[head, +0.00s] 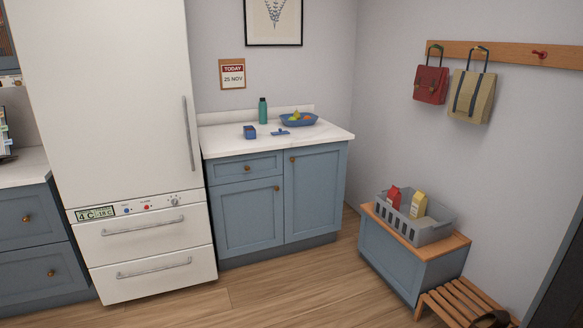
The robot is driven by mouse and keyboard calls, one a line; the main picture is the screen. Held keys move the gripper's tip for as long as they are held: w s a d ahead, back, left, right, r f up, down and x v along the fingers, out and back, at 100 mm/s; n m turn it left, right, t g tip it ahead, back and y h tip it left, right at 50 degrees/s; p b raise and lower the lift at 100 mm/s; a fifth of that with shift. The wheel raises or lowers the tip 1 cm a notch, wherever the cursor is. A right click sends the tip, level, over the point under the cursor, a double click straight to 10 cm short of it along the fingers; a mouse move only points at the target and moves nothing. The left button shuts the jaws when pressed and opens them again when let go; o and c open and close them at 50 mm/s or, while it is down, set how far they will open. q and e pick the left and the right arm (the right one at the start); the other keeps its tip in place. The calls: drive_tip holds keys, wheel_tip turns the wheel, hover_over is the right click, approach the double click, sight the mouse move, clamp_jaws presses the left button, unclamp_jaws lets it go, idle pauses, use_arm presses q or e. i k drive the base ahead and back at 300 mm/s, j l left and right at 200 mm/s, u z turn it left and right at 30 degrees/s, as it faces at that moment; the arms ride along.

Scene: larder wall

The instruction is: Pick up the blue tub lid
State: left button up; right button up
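A small flat blue piece that looks like the blue tub lid (280,133) lies on the white countertop (325,133). It is too small to make out in detail. A small blue tub (249,132) stands on the counter to its left, a little apart from it. Neither of my grippers is in the head view.
A blue bowl of fruit (299,121) and a green bottle (263,111) stand behind the lid. A tall white fridge (105,100) borders the counter on the left. A grey crate with cartons (425,233) sits on a low chest at right. Wooden floor before the cabinets is clear.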

sight(282, 133)
drive_tip(key=i, duration=2.8)
